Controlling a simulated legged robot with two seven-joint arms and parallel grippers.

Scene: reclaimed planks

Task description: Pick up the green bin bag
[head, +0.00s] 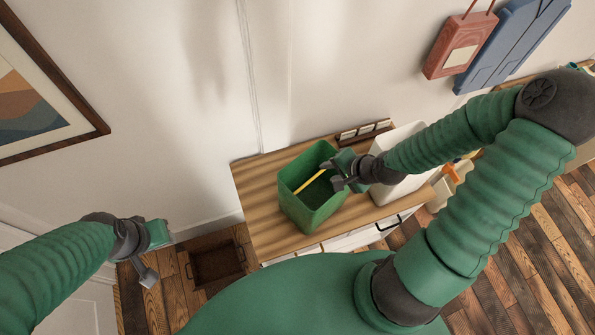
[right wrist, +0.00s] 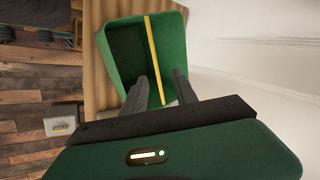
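The green bin bag (head: 298,209) is an open-topped, box-shaped green thing on the wooden cabinet top, with a thin yellow strip (head: 310,181) across its mouth. It also shows in the right wrist view (right wrist: 120,60). My right gripper (head: 331,175) is at the bag's right side, over its mouth. In the right wrist view its two dark fingers (right wrist: 157,88) are apart, with the yellow strip running between them. I cannot tell whether they touch it. My left gripper (head: 160,259) is low at the left, far from the bag, with its fingers apart and empty.
A white bin (head: 405,178) stands right of the bag on the wooden top (head: 262,180), partly behind my right arm. A small rack (head: 363,131) is against the wall. A brown tray (head: 217,263) lies on the floor. Red (head: 459,45) and blue (head: 513,42) items hang above.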

